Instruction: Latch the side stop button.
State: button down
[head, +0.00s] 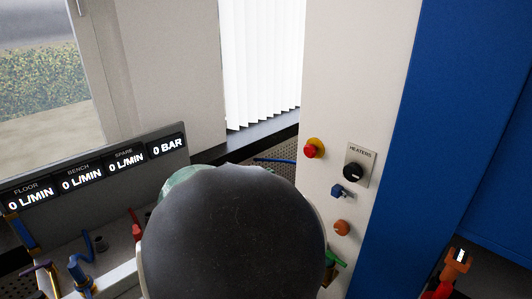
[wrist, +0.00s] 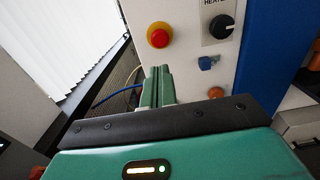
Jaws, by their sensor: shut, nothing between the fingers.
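The side stop button (head: 313,149) is a red mushroom head on a yellow-orange collar. It is on the white side panel of the blue cabinet, near the panel's left edge. It also shows in the wrist view (wrist: 159,37), at the top centre. My gripper (wrist: 158,73) has its two green fingers closed together, with nothing seen between them. In the wrist picture the fingertips appear just below the button, with a visible gap. In the head view a dark round part of my arm hides the fingers. Whether the button is pressed in cannot be told.
Right of the button are a black heaters knob (head: 354,172), a blue valve handle (head: 341,191) and an orange knob (head: 341,228). A gauge panel (head: 95,175) with several displays stands at left. A blue hose (wrist: 112,92) runs behind the fingers.

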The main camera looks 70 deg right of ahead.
aim_at(309, 152)
jog(key=x, duration=1.4)
jog(key=shift+d, duration=0.1)
jog(key=shift+s+d+r, duration=0.25)
jog(key=shift+s+d, duration=0.15)
jog(key=shift+d, duration=0.4)
jog(key=shift+a+f, duration=0.1)
jog(key=shift+f, duration=0.05)
